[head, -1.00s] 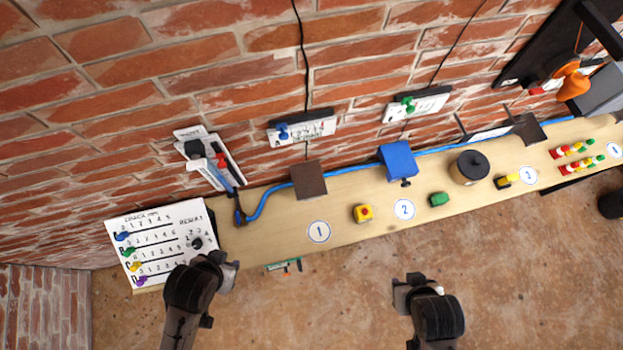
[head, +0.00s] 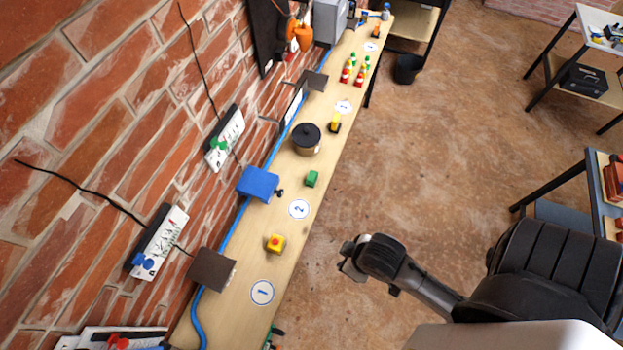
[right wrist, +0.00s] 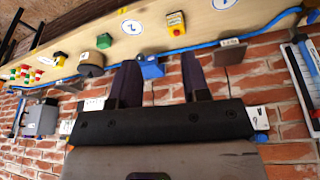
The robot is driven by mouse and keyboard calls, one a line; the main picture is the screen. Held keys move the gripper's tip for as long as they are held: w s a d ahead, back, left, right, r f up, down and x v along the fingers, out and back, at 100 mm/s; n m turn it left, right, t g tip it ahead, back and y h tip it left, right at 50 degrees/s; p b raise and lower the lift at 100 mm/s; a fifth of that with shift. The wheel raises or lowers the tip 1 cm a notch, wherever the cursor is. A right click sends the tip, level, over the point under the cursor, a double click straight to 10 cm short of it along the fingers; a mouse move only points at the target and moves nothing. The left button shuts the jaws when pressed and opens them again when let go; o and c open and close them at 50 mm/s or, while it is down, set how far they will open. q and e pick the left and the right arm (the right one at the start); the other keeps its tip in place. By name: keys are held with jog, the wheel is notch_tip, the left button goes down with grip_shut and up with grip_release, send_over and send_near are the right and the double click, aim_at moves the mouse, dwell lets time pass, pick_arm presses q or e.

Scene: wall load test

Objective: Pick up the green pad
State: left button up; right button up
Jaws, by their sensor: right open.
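The green pad (head: 312,178) is a small green block on the narrow wooden shelf (head: 262,266), between the blue box (head: 258,184) and the round dark-lidded pot (head: 306,138). The pad also shows in the right wrist view (right wrist: 104,41), beyond my fingers and to the left. My right gripper (head: 348,258) is out over the floor, to the right of the shelf and apart from the pad. In the right wrist view its two fingers (right wrist: 160,60) are spread with nothing held between them. My left gripper is not in view.
A yellow block with a red button (head: 275,243) stands nearer on the shelf. A yellow-and-black item (head: 334,123) and red, yellow and green pieces (head: 355,70) stand farther along. A blue cable runs along the brick wall. A table (head: 602,190) stands at right; open floor lies between.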

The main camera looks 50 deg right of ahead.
dwell(0.3)
jog(key=o, duration=1)
jog(key=shift+c, duration=0.2)
jog(key=shift+w, duration=0.1)
